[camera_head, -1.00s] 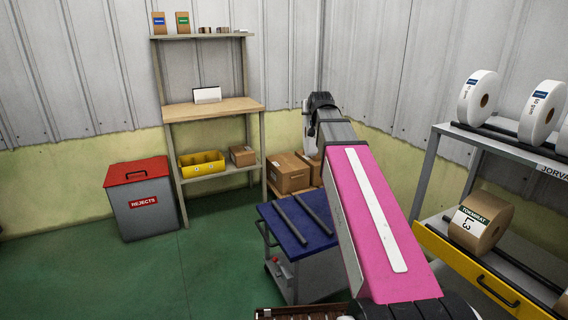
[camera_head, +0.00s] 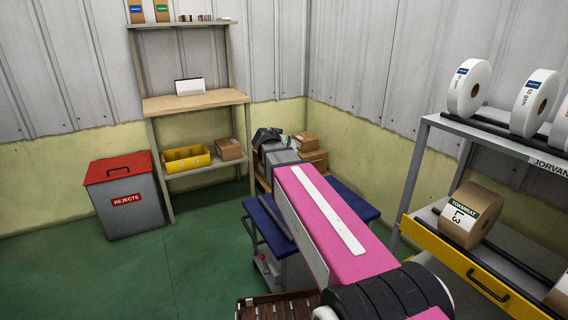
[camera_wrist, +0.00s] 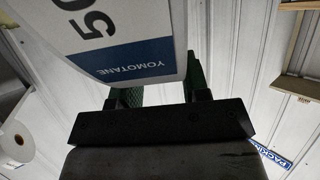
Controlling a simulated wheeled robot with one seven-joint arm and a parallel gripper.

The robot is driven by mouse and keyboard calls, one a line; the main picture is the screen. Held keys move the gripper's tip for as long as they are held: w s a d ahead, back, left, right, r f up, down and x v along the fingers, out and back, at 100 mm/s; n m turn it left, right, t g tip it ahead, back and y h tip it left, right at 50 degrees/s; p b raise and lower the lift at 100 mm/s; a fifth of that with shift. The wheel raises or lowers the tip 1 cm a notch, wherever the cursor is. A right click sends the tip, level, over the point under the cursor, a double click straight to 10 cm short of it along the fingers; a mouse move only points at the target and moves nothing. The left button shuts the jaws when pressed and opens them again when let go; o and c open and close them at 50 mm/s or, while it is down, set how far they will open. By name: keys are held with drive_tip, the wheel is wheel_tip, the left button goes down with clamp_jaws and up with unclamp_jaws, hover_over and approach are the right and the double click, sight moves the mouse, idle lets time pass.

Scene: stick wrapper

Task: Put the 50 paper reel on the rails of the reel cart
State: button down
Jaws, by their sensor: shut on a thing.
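My gripper (camera_wrist: 155,88) shows in the wrist view with its green-padded fingers shut on a white paper reel (camera_wrist: 172,22). The reel's label has a blue YOMOTANE band and a partly cut-off number starting with 5. In the head view my arm hides the held reel and the fingertips. The reel cart (camera_head: 256,238) has a blue top with dark rails (camera_head: 278,219). My arm crosses in front of the cart and covers much of its top. I cannot tell how high the reel is above the rails.
A shelf rack (camera_head: 428,122) on the right carries several white reels and a brown reel (camera_head: 470,214) lower down. A grey reject bin (camera_head: 130,210) and a wooden workbench (camera_head: 190,102) stand at left. Cardboard boxes (camera_head: 305,142) lie behind the cart. Green floor is clear at front left.

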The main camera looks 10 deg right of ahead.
drive_tip(key=s+f+m+g+h, duration=0.5)
drive_tip(key=s+f+m+g, duration=0.1)
drive_tip(key=m+g, duration=0.1)
drive_tip(key=shift+f+m, duration=0.3)
drive_tip(key=shift+a, duration=0.15)
drive_tip(key=shift+f, duration=2.5)
drive_tip(key=shift+f, duration=1.3)
drive_tip(key=c, duration=0.5)
unclamp_jaws()
drive_tip(key=shift+s+a, duration=0.1)
